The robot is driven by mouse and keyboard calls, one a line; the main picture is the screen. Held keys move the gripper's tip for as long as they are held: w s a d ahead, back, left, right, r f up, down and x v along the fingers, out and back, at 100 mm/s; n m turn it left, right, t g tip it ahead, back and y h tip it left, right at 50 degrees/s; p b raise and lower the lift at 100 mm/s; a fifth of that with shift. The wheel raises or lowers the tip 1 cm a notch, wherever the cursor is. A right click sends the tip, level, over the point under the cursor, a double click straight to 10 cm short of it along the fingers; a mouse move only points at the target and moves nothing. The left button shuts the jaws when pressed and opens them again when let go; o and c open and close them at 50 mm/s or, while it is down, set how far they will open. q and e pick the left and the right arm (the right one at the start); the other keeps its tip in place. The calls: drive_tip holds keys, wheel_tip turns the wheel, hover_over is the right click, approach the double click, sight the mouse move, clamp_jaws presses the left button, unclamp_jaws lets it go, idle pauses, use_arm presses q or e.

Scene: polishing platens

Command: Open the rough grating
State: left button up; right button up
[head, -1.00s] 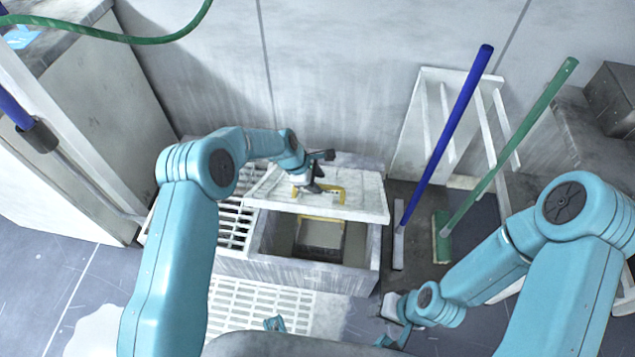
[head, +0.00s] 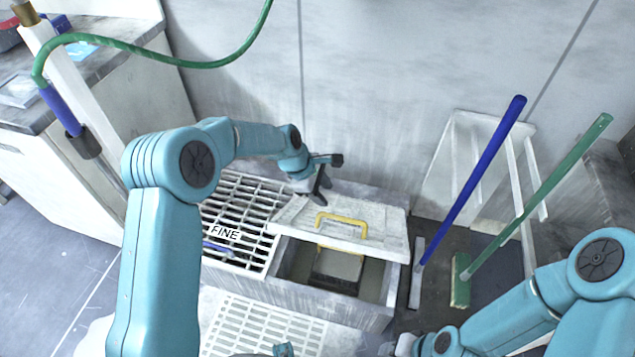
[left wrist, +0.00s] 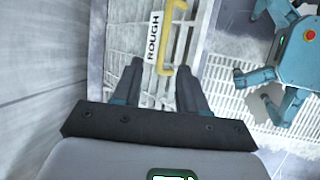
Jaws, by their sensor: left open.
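The rough grating (head: 375,215) is a whitish lid with a yellow handle (head: 342,222). It lies over the back of the right-hand pit (head: 290,262), whose front part is uncovered. I cannot tell what it rests on. In the left wrist view its ROUGH label (left wrist: 153,37) shows beside the yellow handle (left wrist: 164,62). My left gripper (head: 321,188) is open and empty, behind and left of the handle, apart from it in the head view. It also shows in the left wrist view (left wrist: 160,78). My right gripper (head: 402,345) is at the bottom edge, its jaws unclear.
A grating labelled FINE (head: 232,233) lies left of the pit. A grey block (head: 336,267) sits inside the pit. A blue-handled tool (head: 470,185) and a green-handled brush (head: 535,200) lean at right. A white slotted mat (head: 262,325) lies in front.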

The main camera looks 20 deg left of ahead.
use_arm(q)
drive_tip(key=shift+v, duration=1.55)
